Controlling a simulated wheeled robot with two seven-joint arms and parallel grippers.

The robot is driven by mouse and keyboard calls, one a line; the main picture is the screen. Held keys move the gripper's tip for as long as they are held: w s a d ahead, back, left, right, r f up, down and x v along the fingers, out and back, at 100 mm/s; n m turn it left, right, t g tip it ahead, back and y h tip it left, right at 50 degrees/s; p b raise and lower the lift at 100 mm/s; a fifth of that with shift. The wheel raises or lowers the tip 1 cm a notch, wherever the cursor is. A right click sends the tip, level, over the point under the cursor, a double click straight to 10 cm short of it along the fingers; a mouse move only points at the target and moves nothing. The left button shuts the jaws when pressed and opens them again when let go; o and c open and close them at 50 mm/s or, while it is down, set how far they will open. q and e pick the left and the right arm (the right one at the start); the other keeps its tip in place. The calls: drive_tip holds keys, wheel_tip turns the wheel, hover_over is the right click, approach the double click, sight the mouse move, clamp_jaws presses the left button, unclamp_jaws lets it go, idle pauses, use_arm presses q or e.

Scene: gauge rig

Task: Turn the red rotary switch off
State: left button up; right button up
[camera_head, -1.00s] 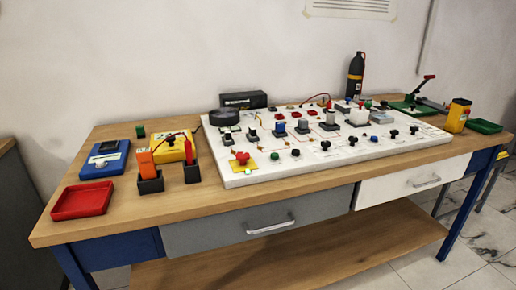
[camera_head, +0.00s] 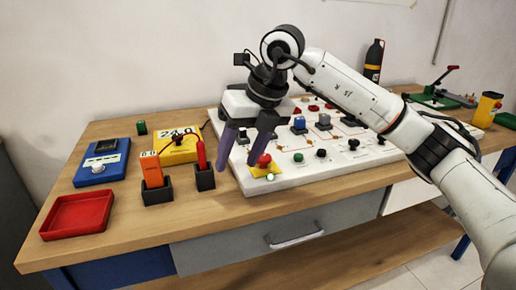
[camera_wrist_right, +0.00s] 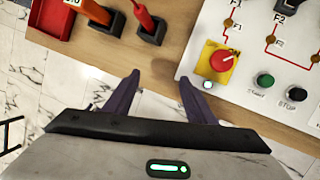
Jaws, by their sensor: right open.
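The red rotary switch (camera_head: 264,161) sits on a yellow plate (camera_head: 257,171) at the near left corner of the white board (camera_head: 305,171). In the right wrist view the red switch (camera_wrist_right: 222,60) lies ahead of the right fingertip, with a white mark on the knob. My right gripper (camera_head: 240,166) is open and empty. Its purple fingers point down just left of and around the switch's side in the head view; in the right wrist view the gripper (camera_wrist_right: 159,78) shows its fingers spread, with the switch apart from them. My left gripper is not in view.
Left of the board stand a red probe (camera_head: 202,155) and an orange tester (camera_head: 151,170) in black holders. A red tray (camera_head: 77,215) is at the table's left. Black and green knobs (camera_wrist_right: 265,81) sit beside the switch. The table's front strip is clear.

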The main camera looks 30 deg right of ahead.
sight(264, 157)
drive_tip(key=d+r+m+h, duration=0.25)
drive_tip(key=d+r, duration=0.25)
drive_tip(key=d, duration=0.4)
drive_tip(key=shift+t+h, duration=0.25)
drive_tip(key=shift+t, duration=0.05)
drive_tip(key=x, duration=0.7)
drive_tip(key=w+x, duration=0.1)
drive_tip(key=x, duration=0.2)
drive_tip(key=shift+a, duration=0.2)
drive_tip(key=c, duration=1)
